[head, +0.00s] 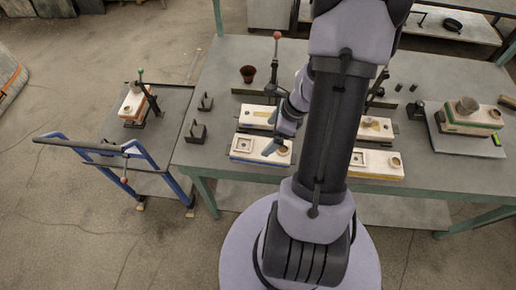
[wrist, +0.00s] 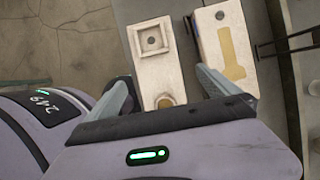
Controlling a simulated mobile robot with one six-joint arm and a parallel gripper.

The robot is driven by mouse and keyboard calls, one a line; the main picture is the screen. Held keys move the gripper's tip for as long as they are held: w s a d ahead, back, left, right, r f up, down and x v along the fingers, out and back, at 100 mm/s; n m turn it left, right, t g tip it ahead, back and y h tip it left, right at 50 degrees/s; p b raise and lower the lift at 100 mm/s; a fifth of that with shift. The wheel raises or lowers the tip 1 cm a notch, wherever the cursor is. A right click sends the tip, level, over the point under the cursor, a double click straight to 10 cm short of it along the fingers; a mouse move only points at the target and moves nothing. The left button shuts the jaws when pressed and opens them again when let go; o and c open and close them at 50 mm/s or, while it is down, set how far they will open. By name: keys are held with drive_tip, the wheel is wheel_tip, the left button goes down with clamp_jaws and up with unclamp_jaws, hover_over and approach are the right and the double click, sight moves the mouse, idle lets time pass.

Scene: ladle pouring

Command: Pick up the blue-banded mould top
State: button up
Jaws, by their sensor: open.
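The blue-banded mould top (head: 246,157) is a pale block with a blue strip along its lower front edge, at the front left of the workbench in the head view. It has a square recess at its left and a round cup at its right. My gripper (head: 272,147) is over its right part. In the wrist view, a pale block (wrist: 155,65) with the same recess and cup lies between the two open fingers of my gripper (wrist: 163,75). Its blue band does not show there. I cannot tell whether the fingers touch it.
A yellow-banded block (head: 377,172) lies right of my arm.

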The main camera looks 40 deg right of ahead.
sight(262, 148)
drive_tip(key=b+x, duration=0.1)
drive_tip(key=x, duration=0.2)
drive_tip(key=b+x, duration=0.1)
drive_tip(key=x, duration=0.2)
drive_tip(key=b+x, duration=0.2)
drive_tip(key=x, duration=0.1)
drive_tip(key=shift+s+f, duration=0.1)
drive_tip(key=shift+s, duration=0.35)
drive_tip(key=shift+c, duration=0.4)
drive_tip(key=c, duration=1.9)
wheel_tip(262, 148, up, 10)
drive_tip(key=p, duration=0.5)
drive_tip(key=shift+r+p, duration=0.25)
drive_tip(key=shift+p, duration=0.05)
